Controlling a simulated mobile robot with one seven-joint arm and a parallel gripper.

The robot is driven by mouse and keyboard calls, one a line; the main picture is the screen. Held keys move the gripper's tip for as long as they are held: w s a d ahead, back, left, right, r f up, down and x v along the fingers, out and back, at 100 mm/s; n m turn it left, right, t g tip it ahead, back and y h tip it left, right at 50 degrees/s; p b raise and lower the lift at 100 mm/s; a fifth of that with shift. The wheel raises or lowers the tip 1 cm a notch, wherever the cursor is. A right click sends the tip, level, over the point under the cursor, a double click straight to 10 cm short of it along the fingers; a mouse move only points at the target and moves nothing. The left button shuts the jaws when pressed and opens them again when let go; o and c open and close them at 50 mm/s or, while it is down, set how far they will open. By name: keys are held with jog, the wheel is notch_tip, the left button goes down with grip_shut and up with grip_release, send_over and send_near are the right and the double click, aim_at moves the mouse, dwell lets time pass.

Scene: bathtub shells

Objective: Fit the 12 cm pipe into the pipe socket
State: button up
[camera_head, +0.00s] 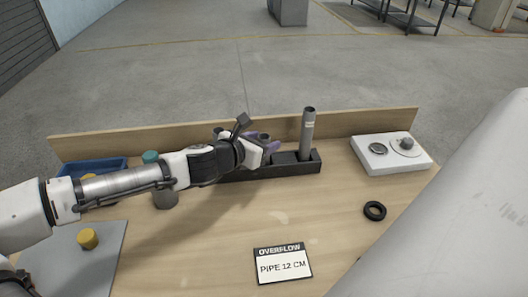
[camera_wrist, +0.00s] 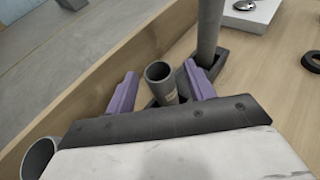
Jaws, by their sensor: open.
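My gripper (camera_head: 266,144) is at the black rack (camera_head: 297,167) near the back board. In the wrist view its purple fingers (camera_wrist: 160,70) are open, one on each side of a short, hollow grey pipe (camera_wrist: 168,93), with gaps visible. A taller grey pipe (camera_head: 308,131) stands upright at the rack's right end. The pipe labels are too small to read. A white block (camera_head: 391,165) with round grey fittings is at right; I cannot tell whether it holds the socket.
A sign (camera_head: 283,265) reads "OVERFLOW PIPE 12 CM". A black ring (camera_head: 374,211) lies at right. A blue tray (camera_head: 93,167), a grey cylinder (camera_head: 165,196) and a yellow piece (camera_head: 88,238) on a grey mat (camera_head: 75,265) are at left. The front middle is mostly clear.

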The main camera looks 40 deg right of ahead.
jog(key=shift+x, duration=1.5)
jog(key=shift+c, duration=0.3)
jog(key=c, duration=1)
notch_tip(320, 180, up, 18)
jog(key=p, duration=0.5)
